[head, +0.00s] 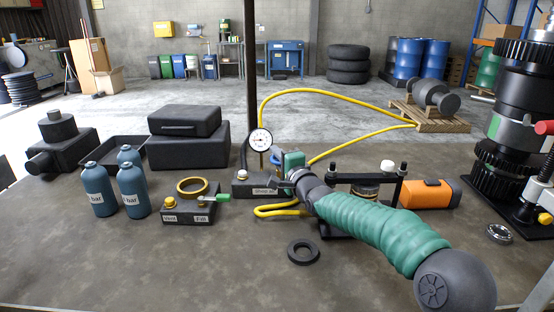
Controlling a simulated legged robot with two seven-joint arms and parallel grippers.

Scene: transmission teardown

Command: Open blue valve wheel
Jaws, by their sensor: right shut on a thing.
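The blue valve wheel (276,155) shows only as a small blue edge beside the round white gauge (260,139), above the dark block labelled for shop air (250,187). My right arm reaches in from the lower right, and my right gripper (279,172) is at the wheel, shut on it. The gripper and its green wrist part hide most of the wheel, so its turn angle cannot be seen. My left gripper is not in view.
A yellow hose (318,91) runs from the valve area toward the back right. Left are a block with a brass ring (192,187) and several blue bottles (98,191).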

